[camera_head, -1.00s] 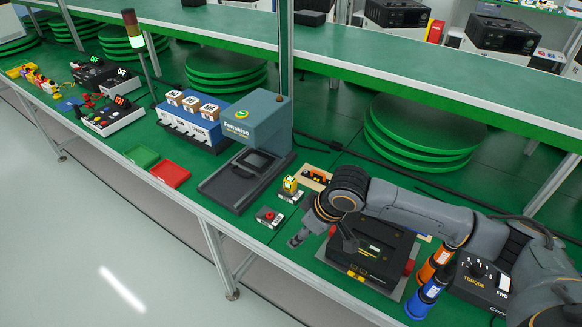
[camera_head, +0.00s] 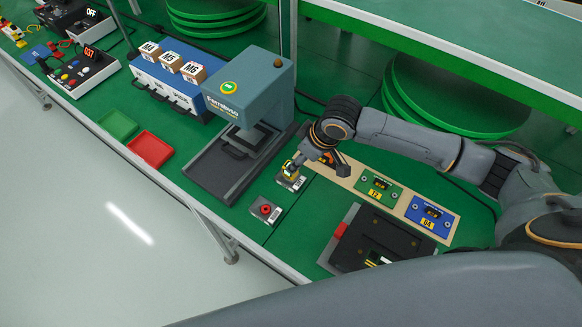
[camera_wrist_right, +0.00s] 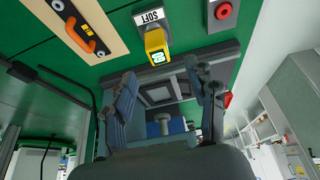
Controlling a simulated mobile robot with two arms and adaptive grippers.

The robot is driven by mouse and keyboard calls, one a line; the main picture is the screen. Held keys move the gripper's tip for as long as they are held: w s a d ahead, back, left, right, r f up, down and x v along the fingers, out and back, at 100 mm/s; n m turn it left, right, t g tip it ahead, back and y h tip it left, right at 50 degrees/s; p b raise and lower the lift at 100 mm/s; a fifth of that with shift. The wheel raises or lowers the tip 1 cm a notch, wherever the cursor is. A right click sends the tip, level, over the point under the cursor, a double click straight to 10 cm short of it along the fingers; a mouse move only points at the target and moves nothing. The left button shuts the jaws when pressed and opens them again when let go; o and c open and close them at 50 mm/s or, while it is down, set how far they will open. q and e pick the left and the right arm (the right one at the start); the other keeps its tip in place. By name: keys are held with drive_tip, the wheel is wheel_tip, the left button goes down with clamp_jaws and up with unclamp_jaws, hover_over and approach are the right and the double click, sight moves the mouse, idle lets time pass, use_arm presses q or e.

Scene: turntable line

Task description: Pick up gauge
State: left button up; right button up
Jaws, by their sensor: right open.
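A wooden board (camera_head: 346,178) holds flat gauges in a row: an orange one (camera_head: 327,158) partly hidden by my right gripper, a green one (camera_head: 379,186) marked 12, and a blue one (camera_head: 430,214) marked 08. My right gripper (camera_head: 316,164) is over the board's left end, beside a small yellow-topped unit (camera_head: 290,171). In the right wrist view its fingers (camera_wrist_right: 163,72) are spread with nothing between them. My left gripper is out of view.
The yellow unit, labelled SOFT (camera_wrist_right: 155,42), stands close to the gripper. A red button box (camera_head: 265,210) is near the front edge. A blue-grey press (camera_head: 250,95) stands left, a dark fixture (camera_head: 375,240) right. Red (camera_head: 150,148) and green (camera_head: 117,125) trays lie further left.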

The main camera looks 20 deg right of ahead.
drive_tip(key=x, duration=0.2)
drive_tip(key=shift+w+a+f, duration=0.1)
drive_tip(key=shift+w+f, duration=0.15)
drive_tip(key=shift+f, duration=0.1)
drive_tip(key=shift+w+a+f, duration=0.1)
drive_tip(key=shift+w+f, duration=0.15)
drive_tip(key=shift+f, duration=0.25)
drive_tip(key=shift+f+p, duration=0.35)
drive_tip(key=shift+p, duration=0.05)
drive_tip(key=x, duration=0.3)
drive_tip(key=shift+w+f+p, duration=0.1)
drive_tip(key=shift+f+p, duration=0.1)
drive_tip(key=shift+p, duration=0.1)
drive_tip(key=shift+w+a+f, duration=0.1)
drive_tip(key=shift+a+f, duration=0.05)
drive_tip(key=shift+f, duration=0.2)
drive_tip(key=c, duration=1.2)
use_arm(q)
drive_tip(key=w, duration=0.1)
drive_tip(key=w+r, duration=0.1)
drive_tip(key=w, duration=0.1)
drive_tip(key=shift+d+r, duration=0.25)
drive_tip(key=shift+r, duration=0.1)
use_arm(e)
drive_tip(key=shift+r, duration=0.1)
